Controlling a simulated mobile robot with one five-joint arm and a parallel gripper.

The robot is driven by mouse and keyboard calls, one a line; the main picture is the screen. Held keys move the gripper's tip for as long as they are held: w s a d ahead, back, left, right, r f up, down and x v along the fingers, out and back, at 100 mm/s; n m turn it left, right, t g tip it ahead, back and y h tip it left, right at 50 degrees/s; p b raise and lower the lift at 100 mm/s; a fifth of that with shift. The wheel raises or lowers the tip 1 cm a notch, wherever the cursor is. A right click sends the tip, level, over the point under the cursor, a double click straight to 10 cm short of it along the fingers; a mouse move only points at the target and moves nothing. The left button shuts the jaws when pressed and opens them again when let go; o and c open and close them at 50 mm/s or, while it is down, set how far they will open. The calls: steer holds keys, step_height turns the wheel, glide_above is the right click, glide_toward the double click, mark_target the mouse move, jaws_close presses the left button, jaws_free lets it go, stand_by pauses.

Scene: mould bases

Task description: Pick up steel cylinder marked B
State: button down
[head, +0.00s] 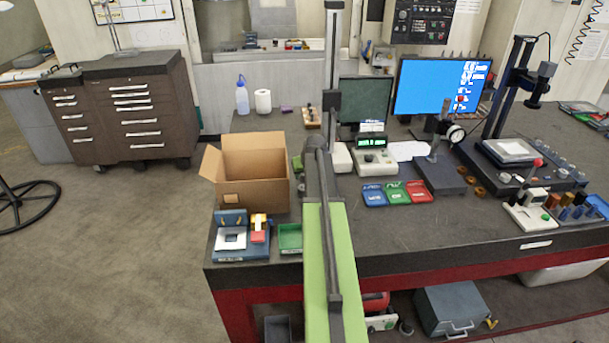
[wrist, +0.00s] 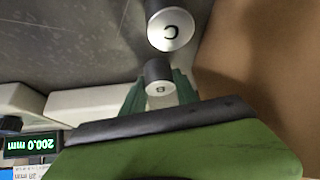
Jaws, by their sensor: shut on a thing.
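The steel cylinder marked B (wrist: 158,73) shows in the wrist view, its pale end face with the letter towards the camera. My gripper (wrist: 159,85) is shut on it, with one green finger on either side. A larger steel cylinder marked C (wrist: 170,28) stands just beyond it on the dark worktop. I cannot tell whether cylinder B still touches the worktop. In the head view my own arm and column hide the gripper and both cylinders.
An open cardboard box (head: 240,185) stands left of my arm; its brown wall (wrist: 250,65) is close on the right in the wrist view. A digital readout (head: 372,142) and blue, green and red trays (head: 396,193) lie right of my arm.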

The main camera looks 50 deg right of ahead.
step_height(320, 180, up, 9)
steer(key=p, duration=0.8)
steer(key=shift+f, duration=0.15)
